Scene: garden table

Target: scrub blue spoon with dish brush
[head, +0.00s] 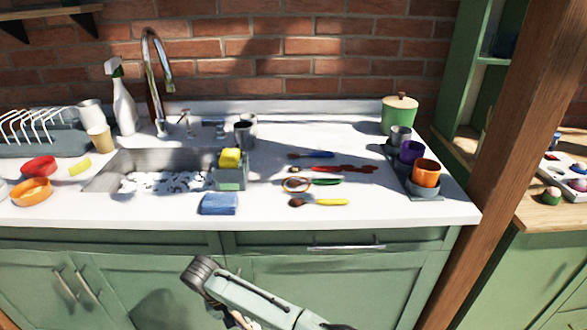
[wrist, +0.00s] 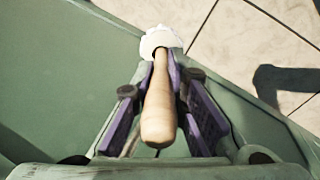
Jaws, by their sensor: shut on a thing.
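My gripper (wrist: 162,82) is shut on the wooden handle of the dish brush (wrist: 158,115), its purple finger pads on either side. The brush's white head (wrist: 160,40) points away from the wrist, above the floor beside the green cabinet. In the head view my arm is low in front of the cabinet, and the gripper is mostly hidden behind it. The blue spoon (head: 318,155), with a blue handle and a brownish end to the left, lies on the white counter, farthest back in a group of utensils. The brush and spoon are well apart.
Red, green and yellow-handled utensils (head: 330,202) lie in front of the spoon. A foamy sink (head: 105,172) with a caddy (head: 230,178) and yellow sponge is to the left. A blue cloth (head: 219,204) lies at the front edge. Cups (head: 426,173) stand on a tray at right.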

